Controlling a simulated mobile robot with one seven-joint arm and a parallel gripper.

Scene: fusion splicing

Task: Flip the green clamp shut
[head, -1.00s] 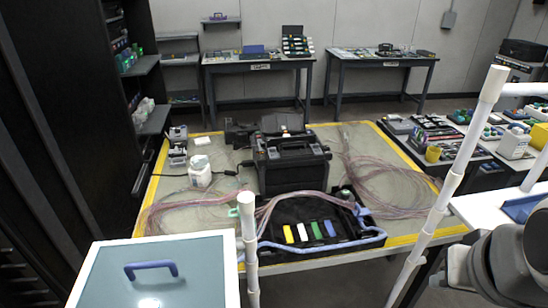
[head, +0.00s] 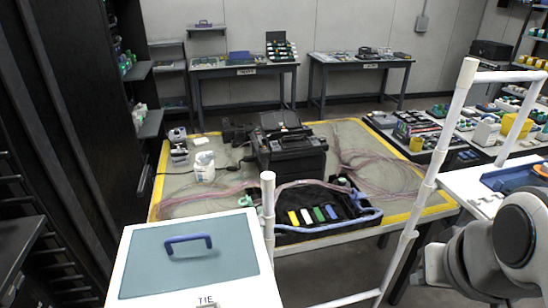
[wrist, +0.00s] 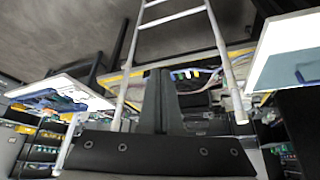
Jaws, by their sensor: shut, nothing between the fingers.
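A small pale green piece (head: 246,201), possibly the green clamp, sits at the near edge of the yellow-bordered worktable, left of the black tray (head: 290,236). It is too small for me to tell whether it is open or shut. The tray holds coloured strips, among them a green one (head: 319,214). My gripper (wrist: 160,73) shows in the wrist view with its dark fingers together and nothing between them. It is well apart from the table. My grey arm shows at the lower right of the head view, but the fingers are not visible there.
A black splicer-like machine (head: 289,150) stands mid-table with pink fibre loops beside it. A white bottle (head: 204,167) stands at left. A white-railed frame (head: 440,150) and a white cart with a blue handle (head: 188,241) stand in front. Dark shelving lines the left.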

